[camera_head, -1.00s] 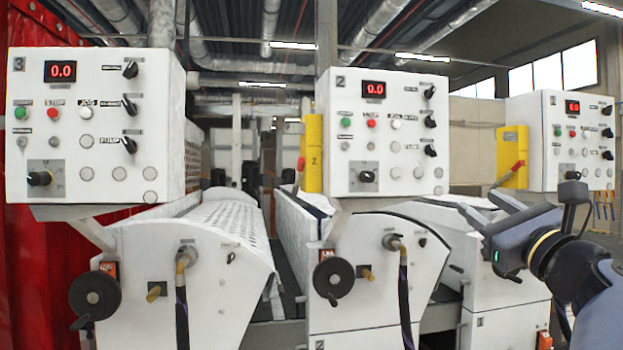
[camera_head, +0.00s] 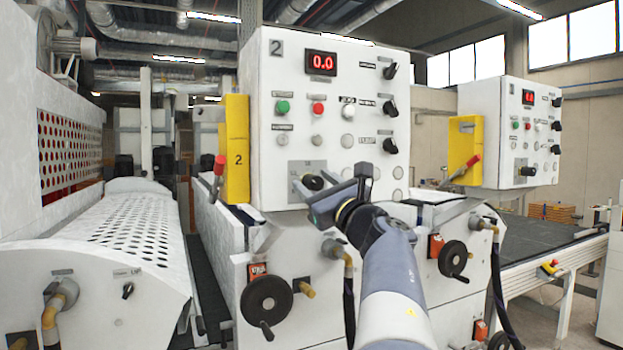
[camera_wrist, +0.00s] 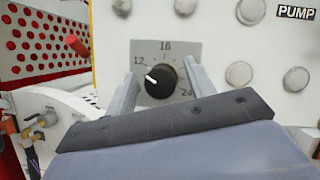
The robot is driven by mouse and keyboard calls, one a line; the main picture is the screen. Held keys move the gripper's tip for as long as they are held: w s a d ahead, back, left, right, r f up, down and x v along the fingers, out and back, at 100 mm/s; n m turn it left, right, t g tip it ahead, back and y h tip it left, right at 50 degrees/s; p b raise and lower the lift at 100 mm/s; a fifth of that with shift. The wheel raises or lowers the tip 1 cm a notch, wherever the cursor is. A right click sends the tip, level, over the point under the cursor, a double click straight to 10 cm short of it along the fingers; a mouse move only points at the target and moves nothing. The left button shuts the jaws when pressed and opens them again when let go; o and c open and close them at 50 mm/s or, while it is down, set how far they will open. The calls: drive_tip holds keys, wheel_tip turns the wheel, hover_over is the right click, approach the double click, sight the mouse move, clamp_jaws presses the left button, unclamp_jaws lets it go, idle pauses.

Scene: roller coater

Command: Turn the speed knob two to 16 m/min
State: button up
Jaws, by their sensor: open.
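The speed knob two (camera_head: 312,182) is a black round knob on a grey scale plate, low on the white control box (camera_head: 282,234) marked 2. In the wrist view the knob (camera_wrist: 161,83) has its white mark at the left, near the 12; 16 stands at the top of the scale and 24 at lower right. My gripper (camera_wrist: 161,75) is open, with one finger on each side of the knob. I cannot tell whether the fingers touch it. In the head view my gripper (camera_head: 338,197) is at the knob. The red display (camera_head: 321,62) reads 0.0.
Above the knob are a green button (camera_head: 282,107), a red button (camera_head: 318,109) and black switches. A yellow box (camera_head: 236,150) with a red handle is on the left side. Black handwheels (camera_head: 267,300) are below. Another control box (camera_head: 495,100) stands to the right.

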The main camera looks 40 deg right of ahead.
drive_tip(key=shift+c, duration=0.3)
drive_tip(key=c, duration=0.9)
drive_tip(key=shift+f, duration=0.1)
drive_tip(key=shift+m+b, duration=0.3)
drive_tip(key=shift+m, duration=0.1)
drive_tip(key=m+h+b, duration=0.1)
drive_tip(key=m, duration=0.1)
drive_tip(key=shift+m+h, duration=0.3)
drive_tip(key=shift+h, duration=0.1)
drive_tip(key=m+h, duration=0.2)
drive_tip(key=m, duration=0.2)
drive_tip(key=shift+b, duration=0.3)
drive_tip(key=m+g+h, duration=0.1)
drive_tip(key=m, duration=0.1)
drive_tip(key=m+h+p, duration=0.1)
drive_tip(key=m, duration=0.2)
drive_tip(key=shift+g, duration=0.4)
drive_tip(key=shift+m+g+h+p, duration=0.7)
drive_tip(key=shift+m+h+p, duration=0.2)
drive_tip(key=shift+m, duration=1.6)
